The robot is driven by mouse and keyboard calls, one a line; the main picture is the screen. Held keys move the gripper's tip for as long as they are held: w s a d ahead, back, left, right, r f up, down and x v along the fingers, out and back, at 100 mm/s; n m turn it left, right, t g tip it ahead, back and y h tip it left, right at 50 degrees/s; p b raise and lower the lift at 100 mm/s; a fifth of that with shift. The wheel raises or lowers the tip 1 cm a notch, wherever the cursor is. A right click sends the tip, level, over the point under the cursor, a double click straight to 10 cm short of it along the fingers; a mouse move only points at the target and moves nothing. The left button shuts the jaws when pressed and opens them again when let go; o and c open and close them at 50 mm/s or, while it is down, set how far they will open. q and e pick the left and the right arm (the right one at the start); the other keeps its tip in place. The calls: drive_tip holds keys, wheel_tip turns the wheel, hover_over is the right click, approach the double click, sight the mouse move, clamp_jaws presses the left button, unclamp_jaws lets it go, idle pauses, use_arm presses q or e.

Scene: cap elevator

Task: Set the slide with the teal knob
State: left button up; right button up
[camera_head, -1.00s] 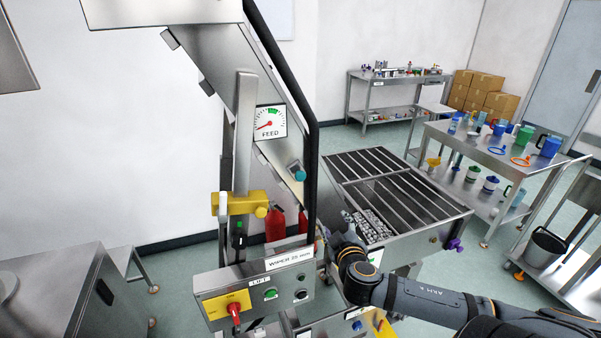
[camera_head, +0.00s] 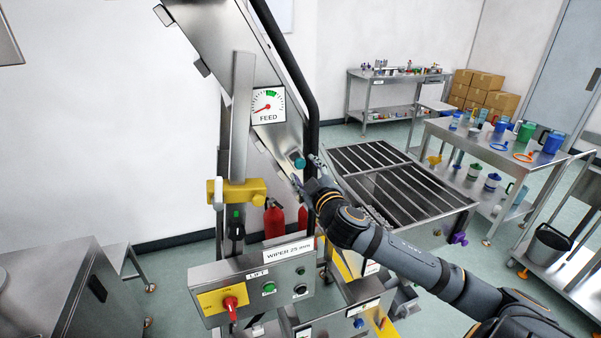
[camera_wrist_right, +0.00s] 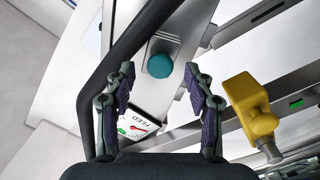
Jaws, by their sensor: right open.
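The teal knob (camera_head: 299,163) sits on the sloping metal chute (camera_head: 222,40), below the FEED dial (camera_head: 268,105). In the right wrist view the teal knob (camera_wrist_right: 160,66) is round and lies ahead of and between my open fingers. My right gripper (camera_head: 305,172) is beside the knob, with its fingers pointing up and left. In the right wrist view the gripper (camera_wrist_right: 160,85) is open and empty. The dial's red needle points to the lower left, away from the green band at the top. My left gripper is not in view.
A black tube (camera_head: 291,75) runs close along the chute, and in the wrist view it passes by my left-hand finger. A yellow clamp (camera_head: 237,192) is left of the knob. The control box (camera_head: 255,281) with a red switch stands below. A slatted tray (camera_head: 400,185) is at right.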

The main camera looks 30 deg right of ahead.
sight(301, 165)
drive_tip(key=x, duration=0.3)
drive_tip(key=shift+r+p, duration=0.2)
drive_tip(key=shift+p, duration=0.15)
drive_tip(key=shift+w+f, duration=0.15)
drive_tip(key=shift+w, duration=0.25)
drive_tip(key=shift+s, duration=0.1)
drive_tip(key=shift+c, duration=0.2)
drive_tip(key=shift+s, duration=0.1)
clamp_jaws()
